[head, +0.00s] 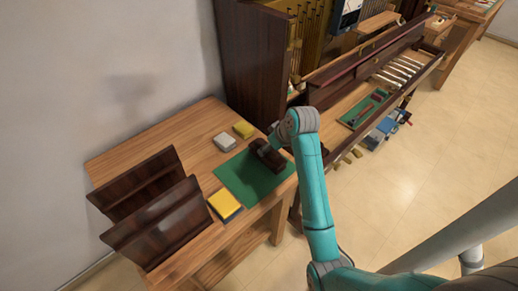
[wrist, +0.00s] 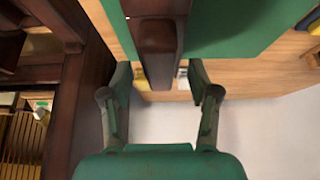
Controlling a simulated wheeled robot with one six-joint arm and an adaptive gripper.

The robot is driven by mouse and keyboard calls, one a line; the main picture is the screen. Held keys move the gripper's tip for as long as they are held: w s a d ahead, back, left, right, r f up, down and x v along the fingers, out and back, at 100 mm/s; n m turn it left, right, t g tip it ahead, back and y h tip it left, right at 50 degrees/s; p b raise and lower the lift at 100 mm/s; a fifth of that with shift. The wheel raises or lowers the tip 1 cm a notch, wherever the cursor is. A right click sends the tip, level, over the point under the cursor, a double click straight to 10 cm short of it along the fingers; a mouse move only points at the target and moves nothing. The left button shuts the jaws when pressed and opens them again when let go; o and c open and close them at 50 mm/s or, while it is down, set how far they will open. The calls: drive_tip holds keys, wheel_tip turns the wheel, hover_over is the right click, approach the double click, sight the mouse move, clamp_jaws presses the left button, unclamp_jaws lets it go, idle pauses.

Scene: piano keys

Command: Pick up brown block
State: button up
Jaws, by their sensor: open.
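The brown block (head: 268,156) is dark wood and lies on a green mat (head: 237,181) on the wooden table. It shows in the wrist view (wrist: 155,40) as a long dark bar running from the top edge down toward my gripper (wrist: 159,72). My gripper is open. One finger stands on each side of the block's near end in that view, with gaps on both sides. I cannot tell the height gap between the fingertips and the block. In the head view my arm's end hides part of the block and most of the gripper.
On the table (head: 150,150) are a yellow block (head: 243,129), a grey block (head: 225,142), a yellow sponge-like pad (head: 224,203) and dark wooden panels (head: 155,220). A dark piano body (head: 255,60) stands right beside the table's far side.

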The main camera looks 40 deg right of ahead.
drive_tip(key=shift+w+f, duration=0.15)
drive_tip(key=shift+f, duration=0.2)
clamp_jaws()
drive_tip(key=shift+r, duration=0.15)
wheel_tip(320, 180, up, 10)
idle(0.5)
